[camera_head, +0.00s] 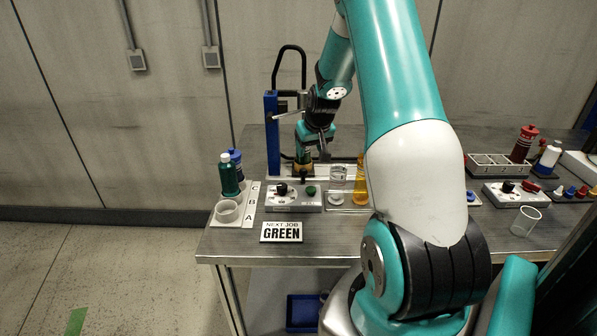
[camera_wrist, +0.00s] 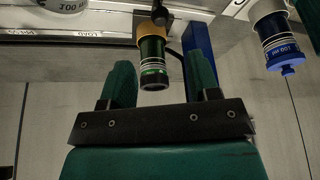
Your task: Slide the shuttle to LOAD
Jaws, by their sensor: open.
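The shuttle appears to be the brass-coloured piece (camera_head: 303,170) on a pale rail at the back of the bench. Its brass collar (camera_wrist: 150,33) shows upside down in the wrist view, with a dark green banded cylinder (camera_wrist: 153,62) on it. My gripper (camera_head: 312,145) is over it, jaws apart. In the wrist view my gripper's two teal fingers (camera_wrist: 160,88) are on either side of the cylinder, with gaps showing. The rail's LOAD label (camera_wrist: 88,33) lies left of the shuttle there, with another label further left.
A blue post (camera_head: 271,135) with a black hose stands left of my gripper. In front are a control box (camera_head: 293,197), a clear beaker (camera_head: 338,177), a yellow bottle (camera_head: 360,183) and a NEXT JOB GREEN sign (camera_head: 282,232). Green (camera_head: 228,177) and blue-capped (camera_head: 236,158) bottles stand at left.

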